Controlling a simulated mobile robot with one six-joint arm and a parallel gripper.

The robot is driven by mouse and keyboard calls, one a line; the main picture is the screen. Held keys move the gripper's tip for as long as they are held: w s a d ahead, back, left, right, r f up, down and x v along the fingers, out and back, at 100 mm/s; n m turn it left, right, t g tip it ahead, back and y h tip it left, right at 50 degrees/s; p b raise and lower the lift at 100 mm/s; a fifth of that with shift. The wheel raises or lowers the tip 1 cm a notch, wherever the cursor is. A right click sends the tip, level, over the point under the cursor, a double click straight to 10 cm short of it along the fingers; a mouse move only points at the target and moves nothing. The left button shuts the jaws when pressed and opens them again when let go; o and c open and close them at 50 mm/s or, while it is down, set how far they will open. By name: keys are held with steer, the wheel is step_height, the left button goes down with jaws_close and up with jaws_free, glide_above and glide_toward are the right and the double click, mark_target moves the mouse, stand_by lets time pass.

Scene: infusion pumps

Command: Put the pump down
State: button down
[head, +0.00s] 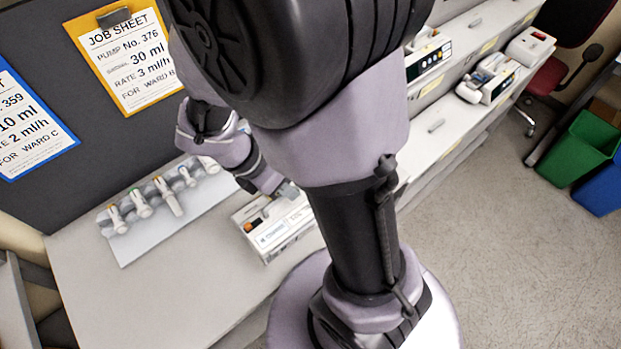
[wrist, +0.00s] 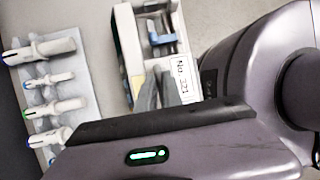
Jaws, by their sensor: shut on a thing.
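A white pump (head: 268,240) with a small screen and an orange mark on its front is at the bench's right part in the head view. The wrist view shows the same pump (wrist: 123,45) from above, with a blue part in its top channel and a label that seems to read No. 321. My gripper (wrist: 160,88) is shut on the pump, its grey fingers at the body beside the label. In the head view my arm hides part of the gripper and pump. I cannot tell whether the pump's underside touches the bench (head: 130,300).
A pale tray (head: 128,256) with several syringes lies left of the pump. Job sheets (head: 125,55) hang on the dark panel behind. More pumps (head: 428,58) stand on the counter at upper right. The bench front is clear. Green (head: 578,150) and blue bins stand far right.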

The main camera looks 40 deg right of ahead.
mark_target(258, 211)
steer(key=a, duration=0.2)
steer(key=w+a, duration=0.1)
steer(key=a, duration=0.1)
steer(key=w+a+b, duration=0.1)
steer(key=a, duration=0.1)
steer(key=shift+a+f, duration=0.4)
step_height(258, 211, down, 4)
steer(key=shift+r+b, duration=0.2)
steer(key=shift+b, duration=1)
steer(key=shift+r, duration=0.15)
steer(key=c, duration=1.5)
jaws_free()
